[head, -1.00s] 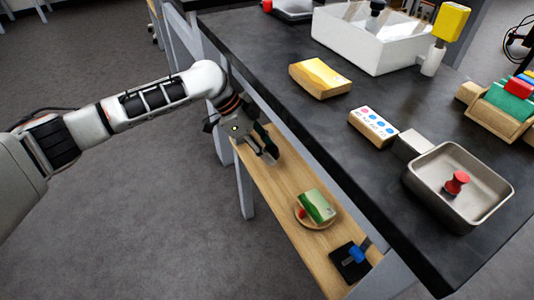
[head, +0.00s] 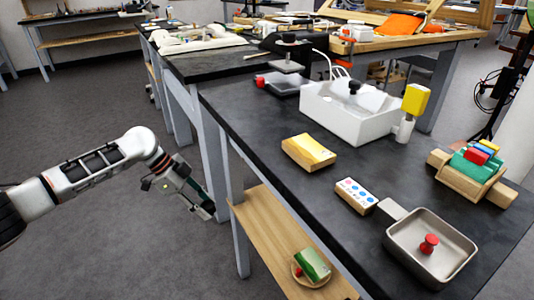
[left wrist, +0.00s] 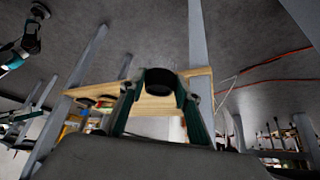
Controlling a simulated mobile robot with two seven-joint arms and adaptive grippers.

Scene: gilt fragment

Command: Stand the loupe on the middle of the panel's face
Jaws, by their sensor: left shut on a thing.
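The panel (head: 308,152) is a small wooden block with a gold face turned up, lying flat on the dark bench top. My left gripper (head: 207,211) is beside the bench, left of it and below its top, apart from the shelf. In the left wrist view its two fingers (left wrist: 162,96) are shut on a short black round piece, which I take for the loupe (left wrist: 160,76). In the head view the loupe is too small to make out. My right gripper is not in view.
The dark bench top (head: 262,118) carries a white box (head: 350,122), a dotted block (head: 354,196), a metal tray (head: 432,262) and a wooden rack (head: 470,180). A low wooden shelf (head: 265,225) holds a green block (head: 312,264). Bench top around the panel is clear.

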